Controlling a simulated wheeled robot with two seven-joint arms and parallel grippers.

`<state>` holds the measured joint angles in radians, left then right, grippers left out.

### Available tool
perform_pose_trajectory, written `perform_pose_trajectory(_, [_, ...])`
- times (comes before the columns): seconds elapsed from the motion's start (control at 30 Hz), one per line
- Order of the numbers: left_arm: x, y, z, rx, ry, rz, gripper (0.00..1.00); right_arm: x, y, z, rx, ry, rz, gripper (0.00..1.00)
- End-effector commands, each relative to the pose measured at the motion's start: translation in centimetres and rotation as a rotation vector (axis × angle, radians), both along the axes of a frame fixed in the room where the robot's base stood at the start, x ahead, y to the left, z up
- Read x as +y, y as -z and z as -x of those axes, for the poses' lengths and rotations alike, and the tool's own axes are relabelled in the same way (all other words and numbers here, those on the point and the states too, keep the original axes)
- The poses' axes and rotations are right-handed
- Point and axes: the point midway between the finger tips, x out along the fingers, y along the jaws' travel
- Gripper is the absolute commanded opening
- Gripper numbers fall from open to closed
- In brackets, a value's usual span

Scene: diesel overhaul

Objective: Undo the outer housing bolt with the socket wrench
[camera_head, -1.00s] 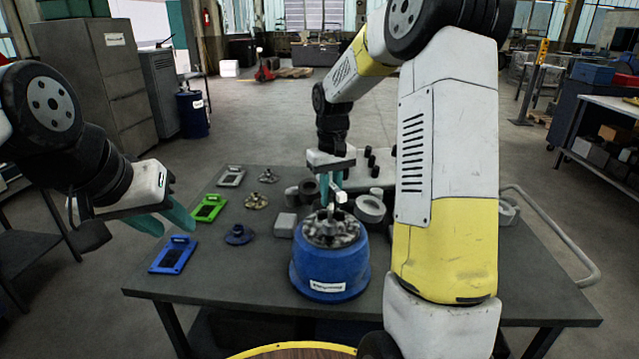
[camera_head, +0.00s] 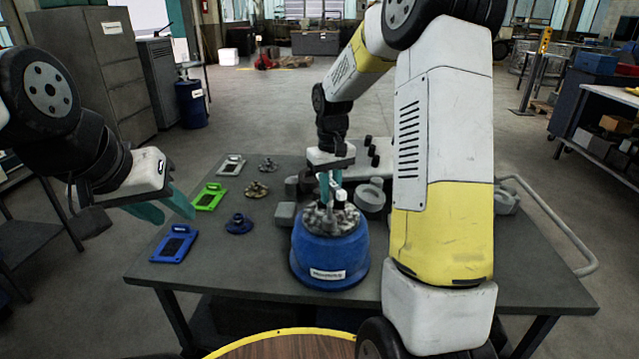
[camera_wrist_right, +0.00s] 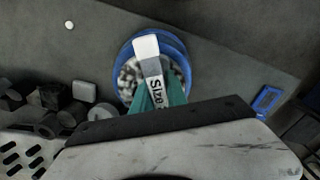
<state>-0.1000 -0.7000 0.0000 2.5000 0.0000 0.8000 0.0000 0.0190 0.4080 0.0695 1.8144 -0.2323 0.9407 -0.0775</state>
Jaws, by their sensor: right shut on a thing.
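The blue round housing (camera_head: 330,262) stands upright on the dark table, with a label on its front and grey metal parts in its top. My right gripper (camera_head: 330,185) is above it, shut on the socket wrench (camera_head: 341,195). In the right wrist view, the wrench (camera_wrist_right: 147,55) is a pale bar marked "Size", sticking out from between the teal fingers (camera_wrist_right: 157,95) over the housing (camera_wrist_right: 178,50). I cannot tell whether the wrench touches a bolt; the outer bolt is not clearly visible. My left gripper (camera_head: 165,207) is open and empty, left of the table objects.
Blue (camera_head: 174,244), green (camera_head: 210,197) and grey (camera_head: 231,165) trays lie on the table's left side, with small blue (camera_head: 239,224), bronze (camera_head: 257,189) and grey (camera_head: 268,165) parts beside them. Grey rings (camera_head: 371,196) and blocks crowd behind the housing.

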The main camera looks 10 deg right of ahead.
Motion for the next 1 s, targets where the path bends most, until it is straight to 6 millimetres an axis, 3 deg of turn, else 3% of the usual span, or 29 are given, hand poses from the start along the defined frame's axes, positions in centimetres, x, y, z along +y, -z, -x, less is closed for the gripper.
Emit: perform_pose_trajectory(1.0, [0.0,0.0,0.0,0.0,0.0,0.0,0.36,-0.09,-0.26,-0.05,-0.001,-1.669,0.001,0.0])
